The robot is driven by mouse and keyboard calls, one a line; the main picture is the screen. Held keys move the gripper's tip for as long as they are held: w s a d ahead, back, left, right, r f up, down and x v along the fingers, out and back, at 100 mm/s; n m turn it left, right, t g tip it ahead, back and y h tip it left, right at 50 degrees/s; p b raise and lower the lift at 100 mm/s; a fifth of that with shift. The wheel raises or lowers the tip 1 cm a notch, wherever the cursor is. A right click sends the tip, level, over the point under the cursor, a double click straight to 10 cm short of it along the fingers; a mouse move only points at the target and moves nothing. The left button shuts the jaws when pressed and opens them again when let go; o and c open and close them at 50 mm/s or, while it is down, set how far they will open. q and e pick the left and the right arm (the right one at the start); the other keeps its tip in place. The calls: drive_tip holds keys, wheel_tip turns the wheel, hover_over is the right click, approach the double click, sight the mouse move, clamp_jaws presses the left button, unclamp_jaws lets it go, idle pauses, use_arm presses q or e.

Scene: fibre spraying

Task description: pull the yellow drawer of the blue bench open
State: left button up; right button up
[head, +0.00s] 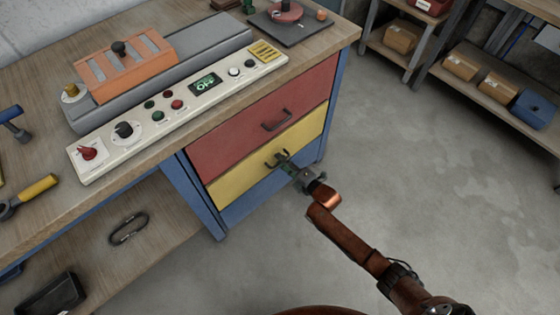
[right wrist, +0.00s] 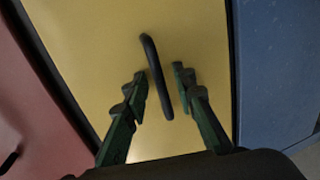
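The blue bench (head: 203,196) has a yellow drawer (head: 240,178) below a red drawer (head: 245,128). The yellow drawer's front looks flush with the frame, so it looks shut. Its dark bar handle (right wrist: 151,62) crosses the right wrist view at a slight tilt. My right gripper (head: 281,162) is at this handle in the head view. In the right wrist view the right gripper (right wrist: 160,84) is open, its green fingers on either side of the handle, with visible gaps. I cannot tell how deep the fingers reach around the bar. My left gripper is not in view.
The red drawer's handle (head: 277,121) is just above. A control panel (head: 180,110) and an orange-topped machine (head: 125,68) stand on the bench top. Shelves with boxes (head: 461,66) stand at the upper right. The floor (head: 420,170) right of the bench is clear.

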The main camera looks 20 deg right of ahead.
drive_tip(key=shift+w, duration=0.15)
drive_tip(key=shift+c, duration=0.6)
clamp_jaws()
